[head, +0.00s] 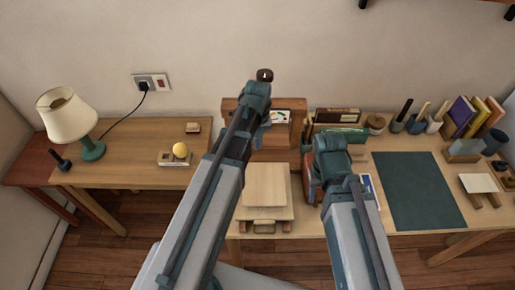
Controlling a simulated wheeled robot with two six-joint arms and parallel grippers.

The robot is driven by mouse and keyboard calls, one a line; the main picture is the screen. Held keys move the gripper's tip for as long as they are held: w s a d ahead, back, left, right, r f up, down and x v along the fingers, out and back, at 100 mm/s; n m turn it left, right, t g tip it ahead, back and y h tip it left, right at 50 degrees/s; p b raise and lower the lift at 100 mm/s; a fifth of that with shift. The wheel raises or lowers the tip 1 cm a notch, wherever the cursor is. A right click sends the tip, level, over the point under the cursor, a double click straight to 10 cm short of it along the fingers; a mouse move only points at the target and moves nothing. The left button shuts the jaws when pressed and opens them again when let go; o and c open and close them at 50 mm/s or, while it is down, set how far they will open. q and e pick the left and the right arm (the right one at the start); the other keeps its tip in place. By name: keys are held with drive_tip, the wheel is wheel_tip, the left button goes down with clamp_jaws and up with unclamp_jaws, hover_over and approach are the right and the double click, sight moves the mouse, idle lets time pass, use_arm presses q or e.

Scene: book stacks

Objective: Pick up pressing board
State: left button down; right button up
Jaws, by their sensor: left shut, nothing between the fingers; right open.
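A pale square wooden board (265,185), likely the pressing board, lies flat on a wider wooden base (279,213) at the front of the table, between my two arms. My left gripper (264,132) is shut and empty, beyond the board in front of the wooden shelf unit; my arm partly hides it. My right gripper (314,182) is open, to the right of the board and mostly hidden by my own wrist. Neither gripper visibly touches the board.
A dark green mat (418,190), books (462,115) and pots lie right.

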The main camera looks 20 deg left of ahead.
sight(259, 166)
use_arm(q)
wheel_tip(259, 166, down, 10)
drive_tip(key=b, duration=0.9)
drive_tip(key=shift+r, duration=0.1)
use_arm(e)
wheel_tip(259, 166, down, 10)
drive_tip(key=shift+r, duration=0.15)
use_arm(q)
drive_tip(key=shift+s, duration=0.1)
drive_tip(key=s, duration=0.1)
drive_tip(key=s+d, duration=0.1)
drive_tip(key=shift+s+r, duration=0.1)
drive_tip(key=shift+s, duration=0.2)
drive_tip(key=shift+w, duration=0.15)
drive_tip(key=shift+r, duration=0.1)
use_arm(e)
drive_tip(key=shift+r, duration=0.15)
use_arm(q)
wheel_tip(259, 166, up, 10)
drive_tip(key=p, duration=0.9)
drive_tip(key=shift+p, duration=0.4)
use_arm(e)
wheel_tip(259, 166, up, 10)
drive_tip(key=d, duration=0.1)
